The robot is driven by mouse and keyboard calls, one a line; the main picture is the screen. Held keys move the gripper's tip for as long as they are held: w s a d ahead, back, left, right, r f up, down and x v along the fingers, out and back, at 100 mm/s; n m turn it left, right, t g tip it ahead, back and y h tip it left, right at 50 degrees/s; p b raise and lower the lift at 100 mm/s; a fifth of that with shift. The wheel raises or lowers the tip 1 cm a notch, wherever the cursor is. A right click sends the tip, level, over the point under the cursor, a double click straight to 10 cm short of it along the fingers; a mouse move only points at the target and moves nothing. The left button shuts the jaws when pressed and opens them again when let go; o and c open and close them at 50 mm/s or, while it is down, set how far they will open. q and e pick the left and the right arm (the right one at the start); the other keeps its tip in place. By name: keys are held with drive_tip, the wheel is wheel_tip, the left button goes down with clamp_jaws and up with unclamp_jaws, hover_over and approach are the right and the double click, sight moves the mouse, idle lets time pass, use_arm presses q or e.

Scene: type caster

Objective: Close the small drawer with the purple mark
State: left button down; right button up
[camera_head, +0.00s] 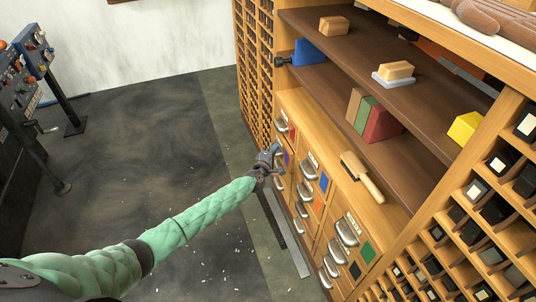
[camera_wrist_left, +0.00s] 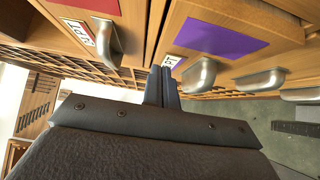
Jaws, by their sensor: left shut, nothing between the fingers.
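The small drawer with the purple mark (camera_head: 287,157) is in the left column of the wooden cabinet in the head view. In the left wrist view its purple mark (camera_wrist_left: 222,35) is large, with a metal cup handle (camera_wrist_left: 200,76) beside it and a white label partly hidden by my fingers. My left gripper (camera_head: 275,150) is shut and empty, with its fingertips close in front of this drawer's front. In the left wrist view the shut fingers (camera_wrist_left: 163,76) point at the front near the label. I cannot tell whether they touch it or how far the drawer stands out. My right gripper is not in view.
A drawer with a red mark (camera_wrist_left: 92,5) and its own handle is beside the purple one. Drawers with blue (camera_head: 324,181) and green (camera_head: 368,252) marks are to the right. Open shelves (camera_head: 350,60) hold blocks and a brush (camera_head: 362,177).

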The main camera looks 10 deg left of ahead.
sight(284, 145)
use_arm(q)
drive_tip(key=shift+w+d, duration=0.5)
drive_tip(key=shift+d, duration=0.2)
drive_tip(key=shift+w+d, duration=0.5)
drive_tip(key=shift+d, duration=0.25)
drive_tip(key=shift+w+d, duration=0.15)
drive_tip(key=shift+d, duration=0.1)
drive_tip(key=shift+r, duration=0.2)
